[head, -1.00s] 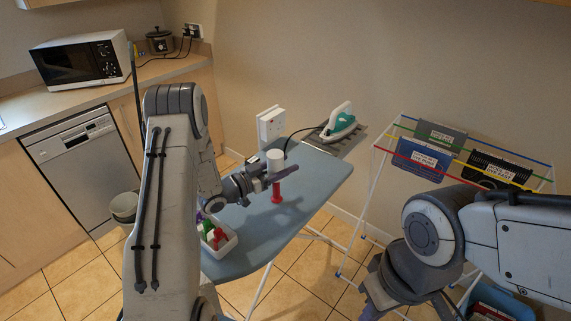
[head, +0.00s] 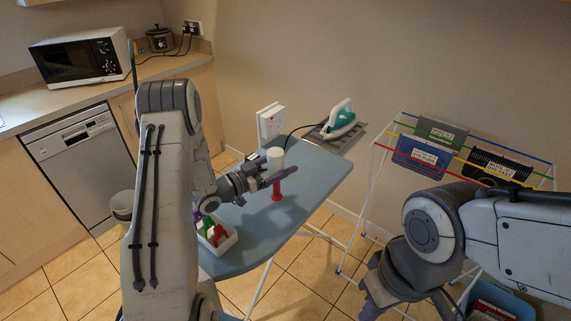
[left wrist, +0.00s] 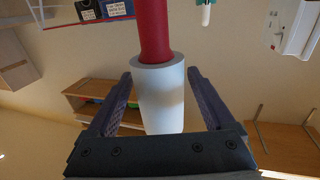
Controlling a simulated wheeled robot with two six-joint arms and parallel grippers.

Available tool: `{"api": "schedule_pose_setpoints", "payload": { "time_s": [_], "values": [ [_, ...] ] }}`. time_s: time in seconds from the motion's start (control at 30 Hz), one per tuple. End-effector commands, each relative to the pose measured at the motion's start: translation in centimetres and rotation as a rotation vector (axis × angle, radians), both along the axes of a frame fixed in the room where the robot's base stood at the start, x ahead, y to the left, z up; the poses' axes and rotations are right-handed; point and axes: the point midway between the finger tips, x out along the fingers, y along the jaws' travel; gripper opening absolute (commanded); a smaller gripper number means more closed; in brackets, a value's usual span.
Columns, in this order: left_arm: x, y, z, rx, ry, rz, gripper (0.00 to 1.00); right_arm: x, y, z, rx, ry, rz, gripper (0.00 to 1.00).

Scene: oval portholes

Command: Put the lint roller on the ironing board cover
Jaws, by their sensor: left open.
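The lint roller, with a white roll (head: 275,158) on top and a red handle (head: 277,191) below, stands upright on the blue-grey ironing board cover (head: 310,182). My left gripper (head: 279,173) is open at the lower part of the white roll. In the left wrist view, its fingers (left wrist: 161,78) stand on both sides of the white roll (left wrist: 160,95), with gaps showing. The red handle (left wrist: 154,30) shows beyond the roll there. My right gripper (head: 372,296) hangs at the lower right, away from the board; its jaws are not clear.
A white tray (head: 228,243) with red, green and purple items sits on the board's near left part. An iron (head: 341,121) rests on the far end. A drying rack (head: 371,190) with labelled pockets stands at right. The board's middle is mostly clear.

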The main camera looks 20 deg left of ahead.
Motion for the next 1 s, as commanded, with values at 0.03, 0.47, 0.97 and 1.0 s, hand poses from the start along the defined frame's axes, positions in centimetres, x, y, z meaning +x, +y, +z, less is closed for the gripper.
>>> {"api": "schedule_pose_setpoints", "payload": {
  "time_s": [0.03, 0.47, 0.97, 1.0],
  "values": [
    [-0.8, 0.7, -0.3, 0.0, 0.0, 0.005, 0.87, 0.0, 0.0, -0.7, -0.001, 0.001, 0.0, 0.0],
    [-4.9, 3.5, -0.1, 0.0, -0.001, 0.0, 0.87, 0.0, 0.0, -1.9, -0.001, 0.001, 0.0, 0.0],
    [-5.0, 3.6, 0.2, -0.001, -0.001, -0.001, 0.87, 0.0, 0.0, -1.6, -0.001, 0.001, 0.0, 0.0],
    [-5.0, 3.6, 0.5, 0.0, -0.001, -0.001, 0.87, 0.0, 0.0, -1.3, -0.001, 0.001, 0.0, 0.0]
  ]
}}
